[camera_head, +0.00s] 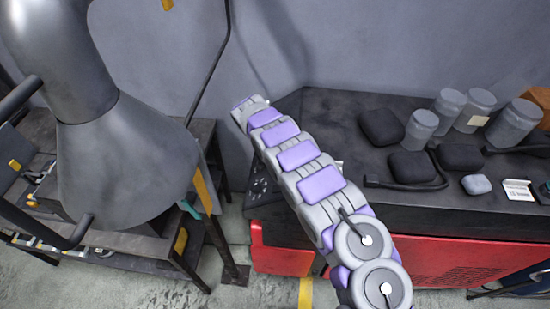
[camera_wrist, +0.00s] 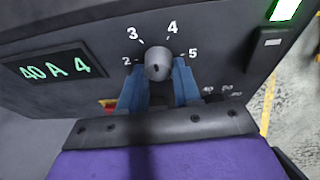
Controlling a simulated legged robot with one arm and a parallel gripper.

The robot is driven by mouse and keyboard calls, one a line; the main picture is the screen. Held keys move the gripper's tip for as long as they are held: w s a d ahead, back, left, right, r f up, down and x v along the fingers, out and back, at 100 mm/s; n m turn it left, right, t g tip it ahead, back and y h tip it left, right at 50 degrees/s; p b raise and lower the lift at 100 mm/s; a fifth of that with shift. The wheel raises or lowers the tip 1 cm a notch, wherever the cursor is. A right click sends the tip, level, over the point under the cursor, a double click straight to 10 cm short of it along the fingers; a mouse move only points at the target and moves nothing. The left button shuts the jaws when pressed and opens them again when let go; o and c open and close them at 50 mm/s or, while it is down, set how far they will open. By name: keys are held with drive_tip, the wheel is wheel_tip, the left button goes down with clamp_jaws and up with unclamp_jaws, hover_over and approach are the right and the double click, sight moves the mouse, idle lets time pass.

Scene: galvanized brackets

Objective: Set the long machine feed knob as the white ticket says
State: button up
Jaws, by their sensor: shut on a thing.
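In the wrist view a round grey knob (camera_wrist: 157,62) sits on a dark panel with the numbers 2, 3, 4 and 5 around it. A small dark mark shows on its face; I cannot tell which number it points to. My gripper (camera_wrist: 158,80) has its two blue fingers on either side of the knob, shut on it. A display (camera_wrist: 55,68) left of the knob reads "40 A 4" in green. In the head view my arm reaches to the left end of the long dark machine (camera_head: 340,105), and the fingers are hidden. A white ticket (camera_head: 518,190) lies at the right; its writing is too small to read.
Grey cylinders (camera_head: 421,129) and dark rounded blocks (camera_head: 381,127) stand on the machine's top. A large grey hood (camera_head: 125,150) and a dark rack (camera_head: 150,245) are on the left. A bright green light (camera_wrist: 284,10) shows at the panel's upper right.

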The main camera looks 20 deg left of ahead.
drive_tip(key=shift+w+d, duration=0.2)
drive_tip(key=shift+d, duration=0.1)
drive_tip(key=o, duration=1)
drive_tip(key=shift+w+d, duration=0.1)
drive_tip(key=shift+d, duration=0.1)
drive_tip(key=shift+o, duration=0.2)
drive_tip(key=shift+a, duration=0.1)
drive_tip(key=shift+s+a, duration=0.2)
drive_tip(key=shift+a+r, duration=0.15)
drive_tip(key=shift+r, duration=0.05)
drive_tip(key=p+v, duration=0.1)
drive_tip(key=v, duration=1.5)
drive_tip(key=shift+r, duration=0.35)
drive_tip(key=shift+a, duration=0.15)
